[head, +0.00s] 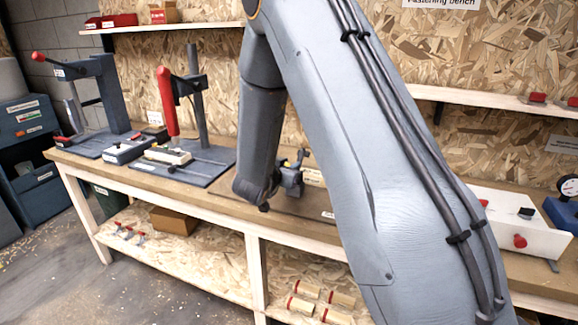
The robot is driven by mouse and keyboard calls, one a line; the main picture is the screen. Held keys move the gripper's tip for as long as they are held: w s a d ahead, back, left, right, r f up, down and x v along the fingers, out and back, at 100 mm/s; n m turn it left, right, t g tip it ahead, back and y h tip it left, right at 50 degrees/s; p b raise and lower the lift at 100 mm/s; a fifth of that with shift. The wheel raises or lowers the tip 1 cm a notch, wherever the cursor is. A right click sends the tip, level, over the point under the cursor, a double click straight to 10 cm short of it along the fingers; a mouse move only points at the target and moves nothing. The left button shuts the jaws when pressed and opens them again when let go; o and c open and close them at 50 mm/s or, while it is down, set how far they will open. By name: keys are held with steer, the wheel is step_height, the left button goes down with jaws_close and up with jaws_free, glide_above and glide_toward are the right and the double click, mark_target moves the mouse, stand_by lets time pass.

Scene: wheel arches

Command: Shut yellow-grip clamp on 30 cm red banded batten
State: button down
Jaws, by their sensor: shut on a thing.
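My arm crosses the middle of the head view, and its wrist comes down at the bench. My gripper (300,157) is small, dark and partly hidden there, shut at the clamp's yellow grip, of which only a small patch shows. The yellow-grip clamp (291,180) has a dark blue body and stands on a brown board. A pale batten (314,178) shows just right of the clamp and runs behind my arm. Its red bands and length are hidden, and I cannot tell how the clamp's jaw sits on it.
A red-handled press (168,105) and a blue press (95,85) stand left on the bench (85,165). Several red-banded battens (300,304) lie on the lower shelf. A wall shelf (160,28) runs above.

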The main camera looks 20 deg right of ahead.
steer(key=shift+a, duration=0.1)
stand_by(0.5)
steer(key=c, duration=1.5)
jaws_free()
steer(key=shift+w+f, duration=0.1)
steer(key=shift+w, duration=0.05)
steer(key=shift+o, duration=0.2)
steer(key=b+v, duration=0.2)
steer(key=v, duration=0.6)
